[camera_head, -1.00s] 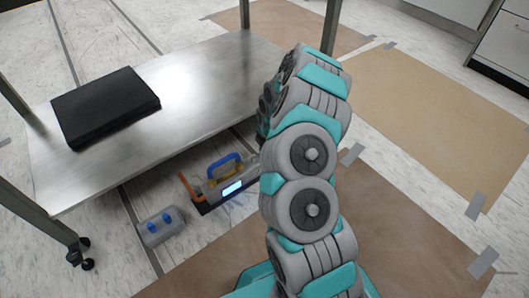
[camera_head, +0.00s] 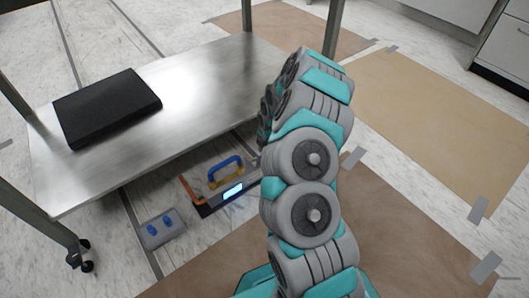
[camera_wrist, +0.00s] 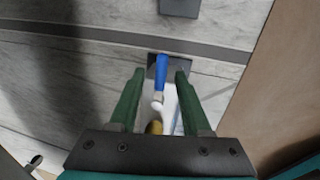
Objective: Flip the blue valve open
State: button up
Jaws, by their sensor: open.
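In the wrist view, a blue lever handle (camera_wrist: 162,72), which looks like the blue valve, lies between my two green fingers. Its near end meets a whitish piece with a brass-coloured part below it. My gripper (camera_wrist: 160,75) is open, with one fingertip on each side of the handle; I cannot tell whether either touches it. In the head view my arm hides the gripper, and I cannot make out this lever there.
A metal shelf (camera_head: 200,85) bearing a black case (camera_head: 108,107) stands at left. Below it are a device with a blue arched handle (camera_head: 226,169) and a grey box with two blue knobs (camera_head: 164,236). Brown paper (camera_head: 430,120) covers floor at right.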

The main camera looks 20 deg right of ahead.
notch_tip(320, 180, up, 8)
jog(key=s+p, duration=0.1)
jog(key=shift+s+d+f, duration=0.2)
jog(key=shift+s, duration=0.05)
dwell(0.5)
jog(key=s+a+r+m+g+p, duration=0.1)
jog(key=s+a+r+m+p, duration=0.4)
jog(key=r, duration=0.6)
jog(key=s+a+r+m, duration=0.2)
jog(key=s+a+r, duration=0.45)
jog(key=r, duration=0.55)
jog(key=s+a+r+m+g+p, duration=0.1)
jog(key=s+r+m, duration=0.3)
jog(key=s, duration=0.5)
jog(key=s+a+r+m+g+p, duration=0.1)
jog(key=s+r+m+p, duration=0.2)
jog(key=s, duration=0.7)
jog(key=s+a+r+m+g+p, duration=0.1)
jog(key=s+r+m+p, duration=0.1)
jog(key=s+r+m, duration=0.4)
jog(key=s+r, duration=0.2)
jog(key=s, duration=0.2)
jog(key=shift+s+a+r+m+h+p, duration=0.2)
jog(key=shift+s+m+h+p, duration=0.1)
jog(key=shift+m+p, duration=0.1)
